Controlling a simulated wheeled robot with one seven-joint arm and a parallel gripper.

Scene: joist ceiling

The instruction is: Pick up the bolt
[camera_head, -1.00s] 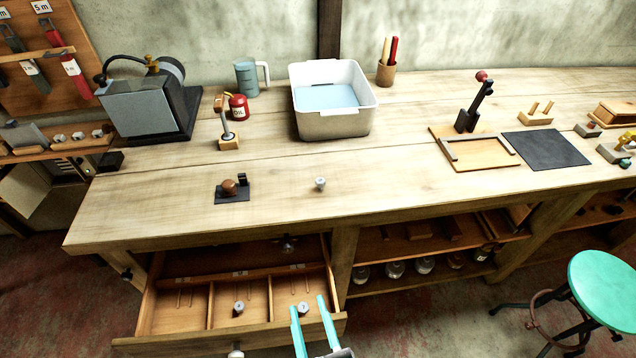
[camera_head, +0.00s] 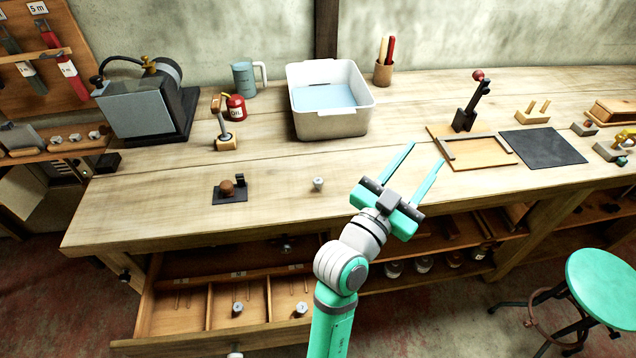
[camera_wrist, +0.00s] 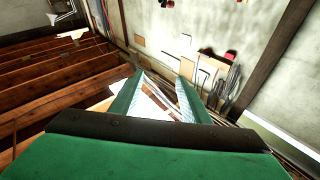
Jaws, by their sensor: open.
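A small grey metal bolt (camera_head: 318,184) stands on the workbench top near its front edge, below the white basin. Two similar bolts lie in the open drawer, one in the middle compartment (camera_head: 237,309) and one in the right compartment (camera_head: 300,309). My gripper (camera_head: 426,160) is open and empty above the front of the bench, to the right of the bolt on the top. Its green fingers point up and away. The wrist view shows the open fingers (camera_wrist: 160,100) aimed at the wall and ceiling joists, with no bolt in sight.
The open drawer (camera_head: 165,318) juts out below the bench at left. The white basin (camera_head: 330,122) stands behind the bolt. A small black fixture (camera_head: 229,195) lies left of it. A wooden tray (camera_head: 478,162) and dark mat (camera_head: 543,147) lie right. A green stool (camera_head: 601,285) stands front right.

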